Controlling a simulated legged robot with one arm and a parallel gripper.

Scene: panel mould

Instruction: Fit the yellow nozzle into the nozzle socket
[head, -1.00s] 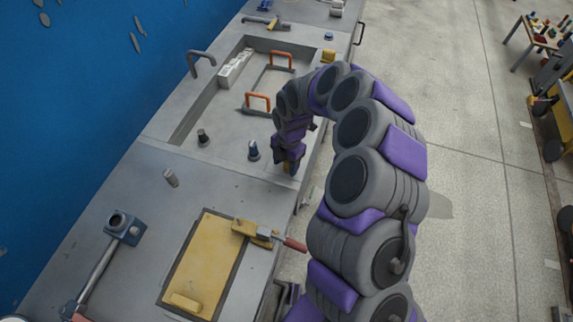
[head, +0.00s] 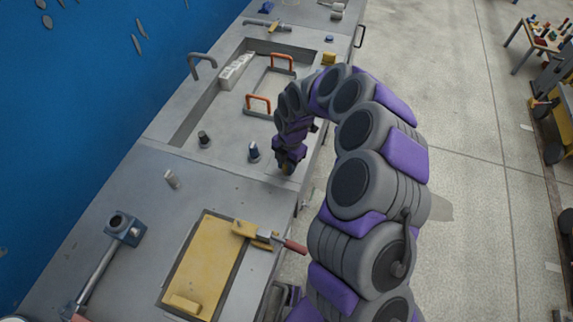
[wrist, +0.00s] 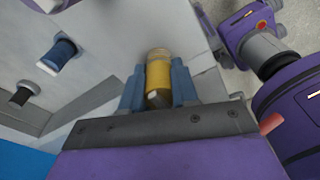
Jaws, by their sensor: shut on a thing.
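The yellow nozzle (wrist: 158,77) is a short cylinder with a paler band at its far end. My gripper (wrist: 157,88) is shut on it, with one blue finger on each side. In the head view my gripper (head: 287,167) is low over the bench, near its right edge; a small bit of yellow shows at its tip. I cannot tell whether the nozzle touches the bench. A blue block with a round dark hole (head: 121,226), on the end of a grey pipe at the left of the bench, looks like the nozzle socket. It is well apart from my gripper.
A blue-and-dark peg (head: 254,152) and a black peg (head: 203,139) stand left of my gripper. A grey cylinder (head: 172,179) stands nearer the socket. A yellow panel (head: 203,262) with a clamp (head: 262,238) lies in front. Orange handles (head: 258,103) are behind.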

